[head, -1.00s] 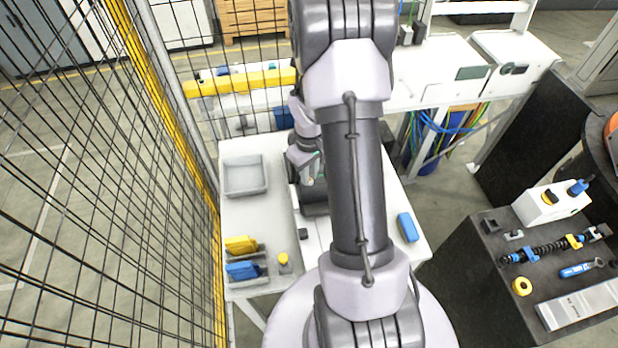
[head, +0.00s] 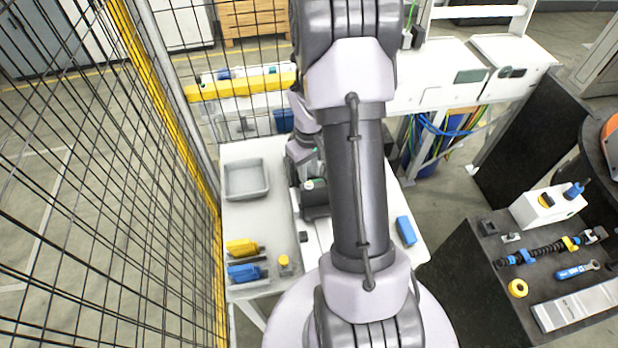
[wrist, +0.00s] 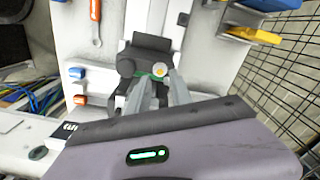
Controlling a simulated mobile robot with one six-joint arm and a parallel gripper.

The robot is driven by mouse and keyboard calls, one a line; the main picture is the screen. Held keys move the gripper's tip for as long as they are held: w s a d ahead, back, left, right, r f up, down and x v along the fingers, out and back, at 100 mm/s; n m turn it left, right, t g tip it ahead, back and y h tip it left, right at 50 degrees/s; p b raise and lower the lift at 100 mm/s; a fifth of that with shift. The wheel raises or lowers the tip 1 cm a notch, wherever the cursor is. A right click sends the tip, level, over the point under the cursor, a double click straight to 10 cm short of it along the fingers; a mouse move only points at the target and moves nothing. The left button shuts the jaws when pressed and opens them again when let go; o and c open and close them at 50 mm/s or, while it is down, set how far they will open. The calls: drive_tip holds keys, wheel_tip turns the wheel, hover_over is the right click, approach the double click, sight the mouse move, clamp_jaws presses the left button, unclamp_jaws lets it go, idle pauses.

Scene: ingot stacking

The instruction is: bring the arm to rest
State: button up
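My arm stands upright through the middle of the head view and hides part of the white table (head: 268,222). In the wrist view my gripper (wrist: 159,76) has its two grey fingers apart, with a gap between them. I see nothing held there. A black device (wrist: 151,58) with a pale round knob lies beyond the fingertips; whether they touch it I cannot tell. The device also shows beside my arm in the head view (head: 316,204). The fingertips are hard to make out in the head view.
A grey tray (head: 227,183) is at the table's back left. A yellow piece (head: 241,247) and a blue piece (head: 243,270) sit in holders at front left. A blue block (head: 405,231) lies at right. A wire fence (head: 110,190) borders the left; a dark bench (head: 480,290) stands right.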

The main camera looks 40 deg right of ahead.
drive_tip(key=shift+r+p, duration=0.45)
drive_tip(key=shift+r, duration=0.45)
drive_tip(key=shift+f, duration=0.1)
drive_tip(key=shift+w+a+b, duration=0.15)
drive_tip(key=shift+a+b, duration=0.1)
drive_tip(key=shift+b, duration=0.2)
drive_tip(key=s+a+r+m+t+b, duration=0.15)
drive_tip(key=a+r+b, duration=0.25)
drive_tip(key=a+b, duration=0.4)
drive_tip(key=s+a+r+m+t+b, duration=0.1)
drive_tip(key=s+a+r+t+b, duration=0.25)
drive_tip(key=a, duration=0.75)
drive_tip(key=s+a+y+b, duration=0.2)
drive_tip(key=s+a+b, duration=0.4)
drive_tip(key=s+a, duration=0.1)
drive_tip(key=shift+s+a+r+m+t, duration=0.25)
drive_tip(key=shift+s+a+m+t, duration=0.1)
drive_tip(key=shift+s+a+t, duration=0.05)
